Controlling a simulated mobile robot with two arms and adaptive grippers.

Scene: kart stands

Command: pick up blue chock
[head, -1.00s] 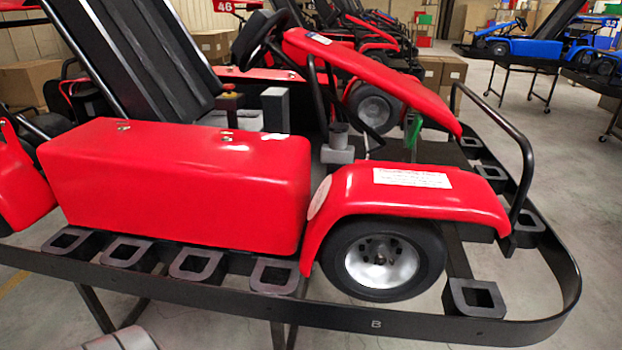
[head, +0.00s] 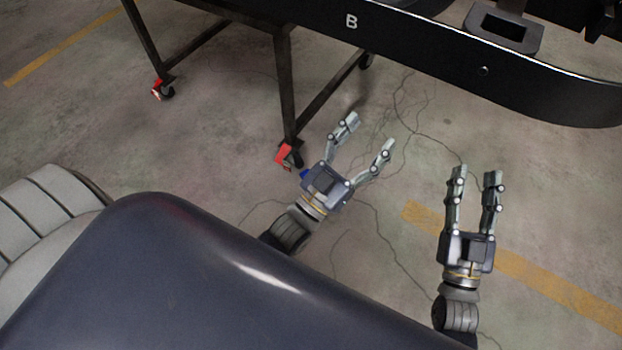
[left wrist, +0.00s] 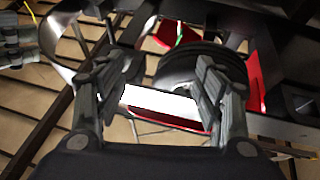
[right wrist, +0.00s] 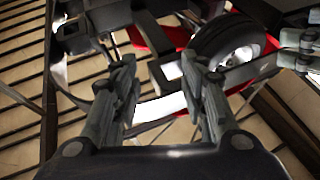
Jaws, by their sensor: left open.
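A small patch of blue (head: 304,174), possibly the blue chock, shows on the floor in the head view. It is beside the left gripper's palm, close to a caster of the stand leg, and mostly hidden, so its shape cannot be told. My left gripper (head: 370,133) is open and empty, its fingers spread toward the stand. My right gripper (head: 476,175) is open and empty, further right. Neither wrist view shows a blue chock. The left wrist view shows open fingers (left wrist: 162,85), and the right wrist view shows open fingers (right wrist: 166,85).
The black kart stand (head: 420,45), marked B, crosses the top of the head view. Its legs end in casters with red parts (head: 284,156), another of them at the left (head: 156,89). Cracked concrete floor with yellow lines lies open around the grippers.

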